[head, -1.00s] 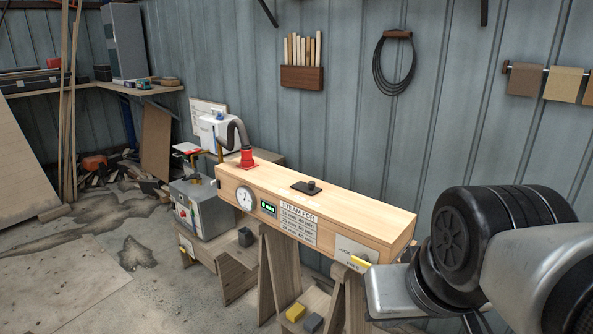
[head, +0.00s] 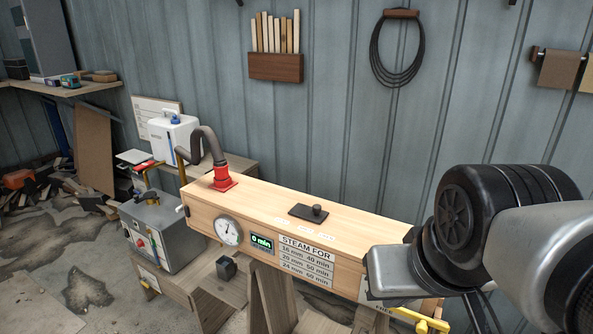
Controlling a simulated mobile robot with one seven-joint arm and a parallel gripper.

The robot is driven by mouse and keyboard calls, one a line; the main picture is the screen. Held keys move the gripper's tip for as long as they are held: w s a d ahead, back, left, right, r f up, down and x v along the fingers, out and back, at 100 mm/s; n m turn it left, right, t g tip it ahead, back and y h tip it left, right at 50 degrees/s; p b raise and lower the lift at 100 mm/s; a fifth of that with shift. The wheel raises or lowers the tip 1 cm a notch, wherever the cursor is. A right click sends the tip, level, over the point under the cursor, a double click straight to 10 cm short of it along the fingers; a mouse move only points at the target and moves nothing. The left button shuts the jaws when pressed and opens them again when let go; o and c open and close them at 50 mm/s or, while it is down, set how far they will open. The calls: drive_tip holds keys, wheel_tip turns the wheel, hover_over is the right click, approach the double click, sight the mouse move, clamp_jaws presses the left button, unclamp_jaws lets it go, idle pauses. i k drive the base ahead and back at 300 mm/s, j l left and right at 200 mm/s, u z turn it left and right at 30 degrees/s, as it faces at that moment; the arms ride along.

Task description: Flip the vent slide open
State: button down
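The vent slide is most likely the dark flat plate with a black round knob (head: 308,211) on top of the long wooden steam box (head: 362,225). Small pale markings lie on the wood just in front of it. I cannot tell from here which position the slide is in. My arm enters from the right, and its grey and black links hide the right end of the box. No fingertips of my gripper show, and nothing of mine is seen touching the slide.
A red hose fitting (head: 223,177) stands on the box's left end. A gauge (head: 228,230), a display (head: 262,242) reading 0 min and a steam-time label (head: 306,261) are on its front. A yellow lever (head: 421,319) is at the lower right.

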sight(314, 213)
drive_tip(key=i+j+z, duration=0.15)
drive_tip(key=i+j, duration=0.15)
drive_tip(key=i+j+z, duration=0.15)
drive_tip(key=i+j, duration=0.15)
drive_tip(key=j, duration=0.25)
drive_tip(key=i+j+z, duration=0.1)
drive_tip(key=i+j, duration=0.15)
drive_tip(key=j, duration=0.2)
